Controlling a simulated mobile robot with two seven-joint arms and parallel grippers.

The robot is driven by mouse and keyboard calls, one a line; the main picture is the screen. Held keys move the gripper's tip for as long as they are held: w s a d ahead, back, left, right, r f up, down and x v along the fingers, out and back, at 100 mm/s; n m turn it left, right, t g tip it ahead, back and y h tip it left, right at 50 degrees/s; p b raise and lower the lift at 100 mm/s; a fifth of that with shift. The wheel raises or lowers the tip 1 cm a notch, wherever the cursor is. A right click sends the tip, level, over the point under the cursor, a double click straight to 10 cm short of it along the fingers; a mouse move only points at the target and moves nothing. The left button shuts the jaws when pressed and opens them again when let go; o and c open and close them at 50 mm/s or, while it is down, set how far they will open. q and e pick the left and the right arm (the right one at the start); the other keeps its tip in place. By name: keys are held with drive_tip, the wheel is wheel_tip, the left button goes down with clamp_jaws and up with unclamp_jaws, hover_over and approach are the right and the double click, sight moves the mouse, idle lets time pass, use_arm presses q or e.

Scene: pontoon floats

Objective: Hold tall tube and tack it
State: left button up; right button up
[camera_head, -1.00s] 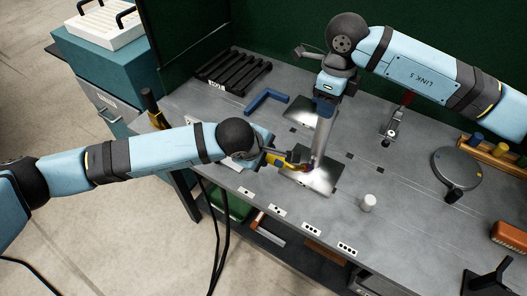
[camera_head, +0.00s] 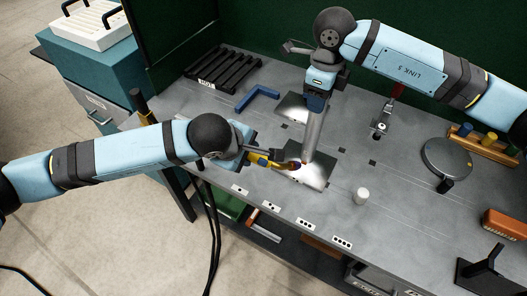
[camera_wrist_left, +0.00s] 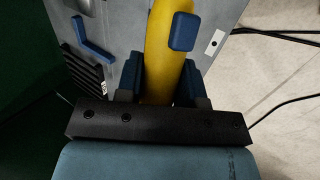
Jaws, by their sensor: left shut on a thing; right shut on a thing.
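My right gripper (camera_head: 317,102) is shut on the upper end of the tall grey tube (camera_head: 313,135). The tube stands nearly upright, with its lower end at a dark square plate (camera_head: 319,181) on the bench. My left gripper (camera_head: 249,157) is shut on a yellow torch (camera_head: 262,162). In the left wrist view the yellow torch (camera_wrist_left: 161,70) with a blue button lies between the blue fingers (camera_wrist_left: 160,78). The torch's dark tip is close to the tube's foot, on its left side. A bright glow lies on the plate there. Whether tip and tube touch, I cannot tell.
Another dark plate (camera_head: 292,107) lies behind the tube. A blue angle piece (camera_head: 257,97) and a black rack (camera_head: 223,70) are at back left. Bench is clear around the white cylinder.

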idle(0.4)
drive_tip(key=o, duration=1)
drive_tip(key=shift+r, duration=0.1)
wheel_tip(320, 180, up, 12)
drive_tip(key=shift+f, duration=0.1)
